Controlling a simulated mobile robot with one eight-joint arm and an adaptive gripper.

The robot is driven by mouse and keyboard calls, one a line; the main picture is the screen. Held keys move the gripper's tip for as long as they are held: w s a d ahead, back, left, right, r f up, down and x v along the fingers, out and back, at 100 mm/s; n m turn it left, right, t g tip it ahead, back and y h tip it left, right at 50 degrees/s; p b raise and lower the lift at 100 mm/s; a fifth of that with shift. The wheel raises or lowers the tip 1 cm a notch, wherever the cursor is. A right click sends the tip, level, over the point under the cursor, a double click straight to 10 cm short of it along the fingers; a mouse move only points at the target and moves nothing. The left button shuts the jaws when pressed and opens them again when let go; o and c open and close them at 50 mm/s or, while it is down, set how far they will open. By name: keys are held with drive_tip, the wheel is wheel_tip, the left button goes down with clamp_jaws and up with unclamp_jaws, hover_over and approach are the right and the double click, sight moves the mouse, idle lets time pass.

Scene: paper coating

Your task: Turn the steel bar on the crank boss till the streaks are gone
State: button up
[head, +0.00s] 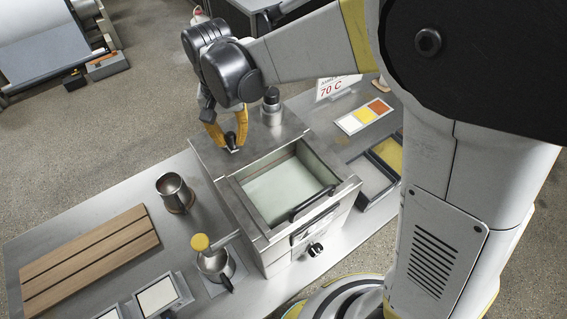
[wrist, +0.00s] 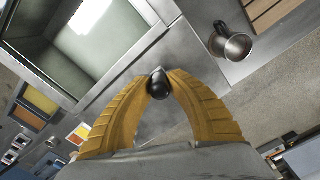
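The steel coating machine (head: 207,160) stands on the bench with an open bath of pale liquid (head: 283,190). My gripper (head: 231,138) reaches down at the back left of its top plate. Its yellow fingers are closed in on both sides of a small black knob (wrist: 158,86), with the fingertips (wrist: 161,74) against it. The knob also shows between the fingers in the head view. A steel bar or crank boss is not clearly visible there; the fingers may hide it. A dark-and-silver knob (head: 315,249) sits on the machine's front. I cannot make out streaks on the liquid.
A steel cup (head: 175,193), a jug with a yellow knob (head: 213,262) and a slatted wooden board (head: 90,262) stand left of the machine. A capped steel cylinder (head: 271,99) stands behind the bath. Colour swatches (head: 363,116) and trays (head: 371,181) lie to the right.

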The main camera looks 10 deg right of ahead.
drive_tip(key=o, duration=0.5)
drive_tip(key=shift+r, duration=0.1)
wheel_tip(320, 180, up, 8)
drive_tip(key=p, duration=0.5)
